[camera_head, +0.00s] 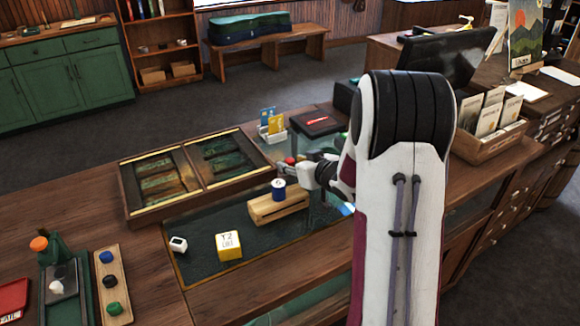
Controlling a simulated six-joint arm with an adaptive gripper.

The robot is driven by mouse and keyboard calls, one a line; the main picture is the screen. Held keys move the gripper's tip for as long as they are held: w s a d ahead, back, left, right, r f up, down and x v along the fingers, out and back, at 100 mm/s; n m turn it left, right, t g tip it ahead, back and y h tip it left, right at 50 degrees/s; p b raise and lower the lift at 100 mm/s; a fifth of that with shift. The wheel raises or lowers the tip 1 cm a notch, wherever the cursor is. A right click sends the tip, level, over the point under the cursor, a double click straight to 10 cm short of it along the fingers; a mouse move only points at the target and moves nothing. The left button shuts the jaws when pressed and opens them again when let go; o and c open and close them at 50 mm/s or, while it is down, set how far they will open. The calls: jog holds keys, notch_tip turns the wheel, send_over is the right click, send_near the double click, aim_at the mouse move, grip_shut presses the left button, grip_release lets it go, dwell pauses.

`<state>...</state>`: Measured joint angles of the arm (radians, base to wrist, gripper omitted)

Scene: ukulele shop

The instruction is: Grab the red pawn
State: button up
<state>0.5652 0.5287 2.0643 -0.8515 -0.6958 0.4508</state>
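A small red thing (291,160), which may be the red pawn, shows at the tip of my gripper (288,168), just beyond the wooden block. Only its rounded top is clear; its lower part is hidden by the gripper. My gripper is small in the view and partly behind my arm. I cannot tell whether its fingers are open or shut, or whether they touch the red thing.
A blue can-like piece (278,189) stands on a slatted wooden block (278,205) close to my gripper. A wooden display case (127,198) and a black box (319,123) lie beyond.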

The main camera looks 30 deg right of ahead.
jog(key=shift+w+f, duration=0.15)
jog(key=shift+w, duration=0.1)
dwell(0.3)
jog(key=c, duration=0.9)
jog(key=shift+r, duration=0.2)
jog(key=shift+r, duration=4.85)
